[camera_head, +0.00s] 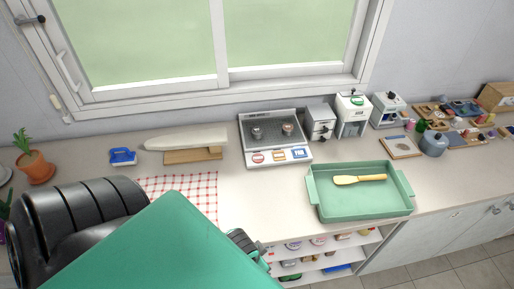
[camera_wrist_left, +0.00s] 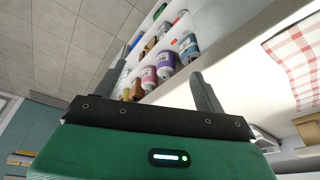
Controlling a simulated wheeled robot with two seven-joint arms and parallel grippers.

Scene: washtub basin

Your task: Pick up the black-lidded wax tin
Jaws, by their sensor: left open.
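I cannot pick out a black-lidded wax tin for certain. Several tins and jars stand on the shelves below the counter, small in the head view, including a dark green one (camera_head: 290,277). In the left wrist view, jars and cans sit on the shelf beyond my fingers, including a purple one (camera_wrist_left: 149,78) and a blue-and-pink one (camera_wrist_left: 166,66). My left gripper (camera_wrist_left: 160,62) is open and empty, its two fingers apart and facing the shelf. In the head view my own green arm link hides most of it. My right gripper is in neither view.
The counter edge and the white shelf unit (camera_head: 330,262) bound the space around the jars. On the counter are a green basin (camera_head: 325,211) holding a yellow-handled brush (camera_head: 360,179), a checkered cloth (camera_head: 195,185) and a stove (camera_head: 275,137).

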